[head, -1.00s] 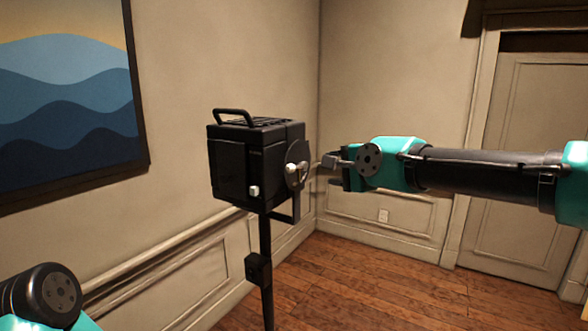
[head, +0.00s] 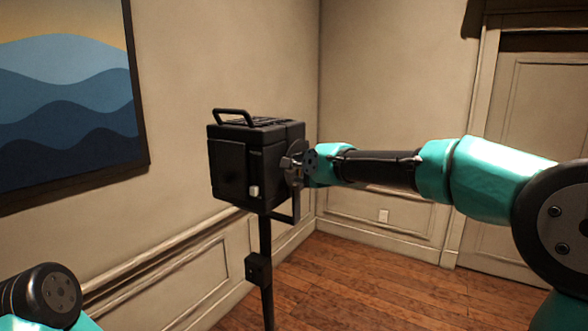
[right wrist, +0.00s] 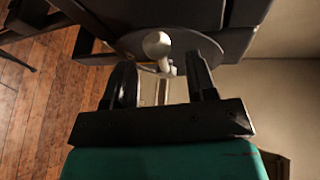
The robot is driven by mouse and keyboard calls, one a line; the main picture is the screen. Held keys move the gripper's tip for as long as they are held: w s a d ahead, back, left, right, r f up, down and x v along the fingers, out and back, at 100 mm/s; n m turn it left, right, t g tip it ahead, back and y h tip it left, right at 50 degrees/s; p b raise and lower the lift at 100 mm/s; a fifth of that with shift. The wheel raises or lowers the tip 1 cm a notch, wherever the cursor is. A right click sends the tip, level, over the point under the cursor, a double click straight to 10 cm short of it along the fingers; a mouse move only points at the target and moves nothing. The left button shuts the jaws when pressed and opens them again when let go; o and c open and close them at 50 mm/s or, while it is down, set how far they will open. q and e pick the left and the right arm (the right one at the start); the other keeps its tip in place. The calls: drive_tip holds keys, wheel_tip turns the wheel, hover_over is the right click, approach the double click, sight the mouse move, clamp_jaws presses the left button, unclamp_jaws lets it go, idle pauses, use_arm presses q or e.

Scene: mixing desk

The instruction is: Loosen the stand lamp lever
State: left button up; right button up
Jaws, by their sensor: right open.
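The stand lamp (head: 240,165) is a black box with a top handle, held on a black pole in the middle of the head view. Its lever shows in the right wrist view as a pale rounded knob (right wrist: 156,45) in front of a dark round disc (right wrist: 190,42). My right gripper (head: 290,163) is at the lamp's right side and hides most of the lever in the head view. In the right wrist view the right gripper (right wrist: 160,85) is open, its two fingers on either side of the lever, with gaps visible. Only a part of my left arm shows at lower left; its gripper is out of view.
A pale knob (head: 254,191) sits on the lamp's front face. A yoke bracket (head: 295,205) joins the lamp to its pole (head: 266,245). A wall with a picture (head: 70,95) is behind at left. The wooden floor (head: 350,280) is clear at right.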

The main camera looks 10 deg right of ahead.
sight(295, 168)
drive_tip(key=shift+x, duration=1.85)
clamp_jaws()
